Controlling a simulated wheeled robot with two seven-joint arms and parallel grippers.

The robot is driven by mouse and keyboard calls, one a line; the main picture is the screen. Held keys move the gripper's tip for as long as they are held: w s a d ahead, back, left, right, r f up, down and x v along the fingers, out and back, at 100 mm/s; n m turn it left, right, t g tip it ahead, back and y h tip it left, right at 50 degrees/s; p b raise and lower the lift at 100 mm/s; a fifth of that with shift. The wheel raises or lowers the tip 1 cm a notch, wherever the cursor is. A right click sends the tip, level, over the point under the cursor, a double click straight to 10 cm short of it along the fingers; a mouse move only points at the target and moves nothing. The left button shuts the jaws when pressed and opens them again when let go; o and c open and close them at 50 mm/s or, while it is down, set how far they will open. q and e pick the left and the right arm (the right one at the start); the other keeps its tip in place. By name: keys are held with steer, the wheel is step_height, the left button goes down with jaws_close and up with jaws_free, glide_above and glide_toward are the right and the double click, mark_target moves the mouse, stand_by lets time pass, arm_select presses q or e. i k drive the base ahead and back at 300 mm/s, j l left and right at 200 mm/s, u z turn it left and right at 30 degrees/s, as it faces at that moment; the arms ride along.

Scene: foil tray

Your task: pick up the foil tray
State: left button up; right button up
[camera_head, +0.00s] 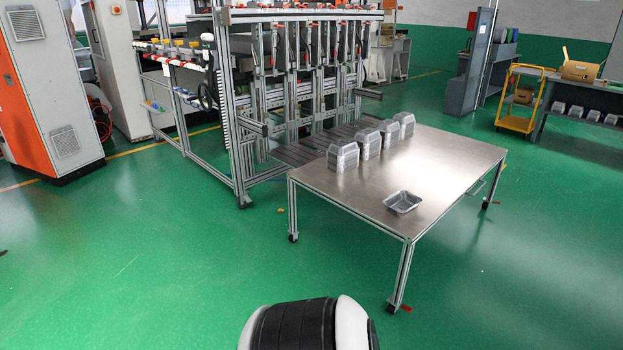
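Several stacks of foil trays (344,158) stand upside down in a row along the table's far left side. Neither of my grippers shows in the head view. The black and white rounded part at the bottom middle looks like part of my own body, well short of the table.
A large aluminium-framed machine (290,90) stands behind the table. An orange and grey cabinet (45,90) is at the left. A yellow cart (520,98) and a bench are at the back right. Green floor (190,270) is clear in front of the table.

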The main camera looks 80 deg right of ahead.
mark_target(399, 204)
steer(key=z, duration=3.4)
steer(key=u, duration=0.35)
steer(key=i+u, duration=0.15)
steer(key=u, duration=0.2)
steer(key=i+j+u, duration=0.1)
steer(key=u, duration=0.2)
steer(key=i, duration=2.6)
steer(key=i+z, duration=0.15)
steer(key=i, duration=0.35)
steer(key=i+j+z, duration=0.2)
steer(key=i, duration=0.25)
steer(key=i+j+z, duration=0.15)
steer(key=i, duration=0.35)
steer(key=i+j+z, duration=0.2)
steer(key=i, duration=0.25)
steer(key=j, duration=0.1)
